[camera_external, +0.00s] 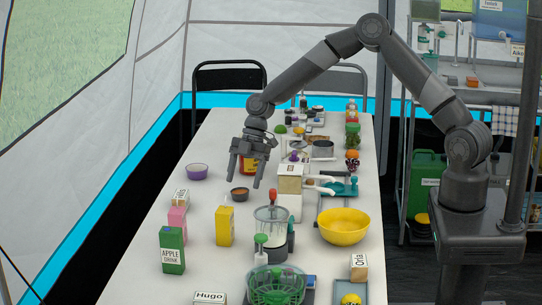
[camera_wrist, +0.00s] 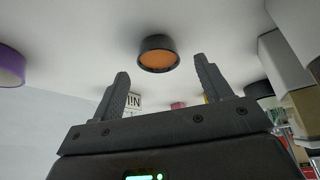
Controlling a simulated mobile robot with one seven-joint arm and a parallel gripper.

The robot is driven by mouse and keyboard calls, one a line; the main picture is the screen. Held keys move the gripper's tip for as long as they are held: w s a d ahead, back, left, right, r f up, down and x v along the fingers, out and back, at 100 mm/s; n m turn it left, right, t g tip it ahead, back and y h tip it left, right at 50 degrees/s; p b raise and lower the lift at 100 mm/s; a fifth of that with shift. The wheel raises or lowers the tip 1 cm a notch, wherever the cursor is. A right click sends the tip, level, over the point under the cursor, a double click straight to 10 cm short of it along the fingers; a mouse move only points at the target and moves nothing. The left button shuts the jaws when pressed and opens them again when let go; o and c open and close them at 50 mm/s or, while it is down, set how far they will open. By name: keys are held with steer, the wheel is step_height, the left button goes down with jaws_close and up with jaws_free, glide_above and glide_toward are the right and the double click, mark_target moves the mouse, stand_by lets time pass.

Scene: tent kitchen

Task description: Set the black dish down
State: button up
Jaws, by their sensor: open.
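The black dish (camera_external: 239,194) with brown contents stands upright on the white table, below my gripper. It also shows in the wrist view (camera_wrist: 158,53), beyond and between the fingertips, apart from both. My gripper (camera_external: 244,176) is open, points down and is empty above the table; its fingers also show in the wrist view (camera_wrist: 160,78).
A purple bowl (camera_external: 197,171) stands to the left of the dish. A yellow carton (camera_external: 224,226), a blender (camera_external: 271,227) and a stacked box (camera_external: 290,179) stand near it. A yellow bowl (camera_external: 344,226) is farther right. Bare table (camera_external: 213,196) lies left of the dish.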

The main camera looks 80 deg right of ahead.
steer(key=v, duration=0.8)
steer(key=s+a+r+m+h, duration=0.3)
steer(key=s+a+r, duration=0.1)
steer(key=s+r, duration=0.5)
steer(key=s+a+r+m+h, duration=0.25)
steer(key=s+a+r, duration=0.25)
steer(key=s+r, duration=0.4)
steer(key=s+a+r+m+t, duration=0.1)
steer(key=s+m, duration=0.7)
steer(key=s, duration=1.2)
steer(key=shift+s+a+r+t, duration=0.25)
steer(key=shift+r+t, duration=0.4)
steer(key=shift+t, duration=0.55)
steer(key=shift+o, duration=0.2)
steer(key=shift+y, duration=0.25)
